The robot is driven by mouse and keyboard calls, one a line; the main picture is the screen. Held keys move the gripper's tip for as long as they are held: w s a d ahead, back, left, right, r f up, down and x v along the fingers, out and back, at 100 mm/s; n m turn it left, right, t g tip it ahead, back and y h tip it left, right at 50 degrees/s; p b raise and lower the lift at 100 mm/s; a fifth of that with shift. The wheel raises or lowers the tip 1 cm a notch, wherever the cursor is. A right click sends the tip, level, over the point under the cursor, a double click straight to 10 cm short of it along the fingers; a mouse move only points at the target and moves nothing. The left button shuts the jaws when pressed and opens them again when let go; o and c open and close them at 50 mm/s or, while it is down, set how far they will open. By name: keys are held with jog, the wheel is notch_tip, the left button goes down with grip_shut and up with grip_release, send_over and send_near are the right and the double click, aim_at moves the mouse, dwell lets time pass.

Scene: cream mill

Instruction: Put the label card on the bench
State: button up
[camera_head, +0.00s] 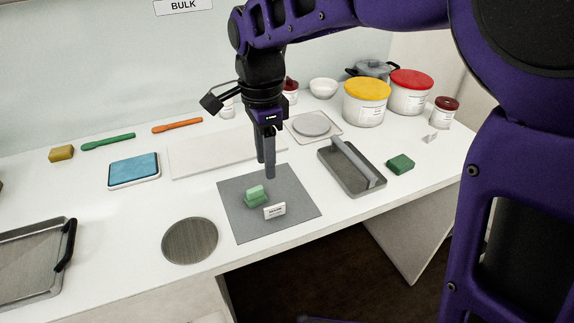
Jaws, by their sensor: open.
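A small white label card (274,211) with dark print stands on the grey mat (235,215) on the white bench (310,251). It is just in front of a pale green block (255,191) that rests on a darker green piece. I cannot tell whether the card touches the green pieces. My gripper (268,172) points down over the back part of the mat, behind the card and slightly above the green block in the picture. It is open and empty.
A grey tray with a raised bar (340,172) lies right of the mat, with a dark green block (400,163) beyond. A round grey disc (190,241) lies to the left. Yellow-lidded (366,105) and red-lidded (409,95) tubs stand at the back right. Bare bench shows along the front edge.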

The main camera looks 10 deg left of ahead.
jog(key=b, duration=0.1)
send_over(271, 207)
jog(key=f, duration=0.9)
jog(key=shift+a, duration=0.25)
jog(key=shift+d+f+b, duration=0.15)
jog(key=shift+f, duration=1.15)
jog(key=shift+d+f+b, duration=0.1)
jog(key=shift+f+b, duration=0.05)
jog(key=shift+f, duration=1.15)
grip_shut()
